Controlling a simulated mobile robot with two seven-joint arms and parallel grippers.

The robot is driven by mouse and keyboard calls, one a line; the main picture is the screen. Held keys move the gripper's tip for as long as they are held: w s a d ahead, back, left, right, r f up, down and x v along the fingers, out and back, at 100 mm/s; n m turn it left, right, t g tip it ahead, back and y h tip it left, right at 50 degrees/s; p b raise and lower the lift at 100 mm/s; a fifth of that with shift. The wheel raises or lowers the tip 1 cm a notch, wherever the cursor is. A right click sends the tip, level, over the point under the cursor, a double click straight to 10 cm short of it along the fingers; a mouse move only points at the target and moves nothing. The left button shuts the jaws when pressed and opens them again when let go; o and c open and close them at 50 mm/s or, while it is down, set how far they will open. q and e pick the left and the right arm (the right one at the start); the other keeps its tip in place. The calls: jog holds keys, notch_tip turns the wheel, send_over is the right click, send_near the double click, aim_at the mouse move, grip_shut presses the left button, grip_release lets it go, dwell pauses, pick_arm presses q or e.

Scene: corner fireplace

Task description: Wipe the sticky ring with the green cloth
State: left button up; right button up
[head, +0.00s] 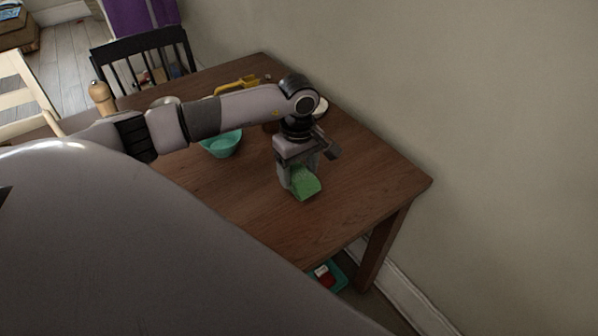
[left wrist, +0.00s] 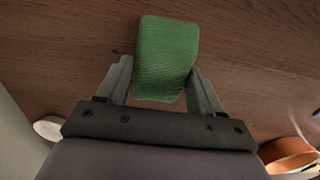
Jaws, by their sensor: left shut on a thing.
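The green cloth (head: 306,184) is a folded pad at the tip of my left gripper (head: 298,180), over the right part of the brown wooden table (head: 350,178). In the left wrist view the cloth (left wrist: 167,58) sits between the two fingers of the left gripper (left wrist: 160,84), which is shut on it. The cloth is at or just above the tabletop; I cannot tell whether it touches. No sticky ring can be made out; the cloth or arm may hide it. My right gripper is not in view.
A teal bowl (head: 222,145) stands left of the gripper. A yellow object (head: 238,86) lies at the back, and a wooden pepper mill (head: 101,97) stands at the left. A wall (head: 420,90) runs along the table's far right side. The tabletop's right front is clear.

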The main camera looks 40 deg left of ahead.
pick_arm(q)
jog(key=shift+r+p, duration=0.75)
jog(key=shift+r, duration=0.85)
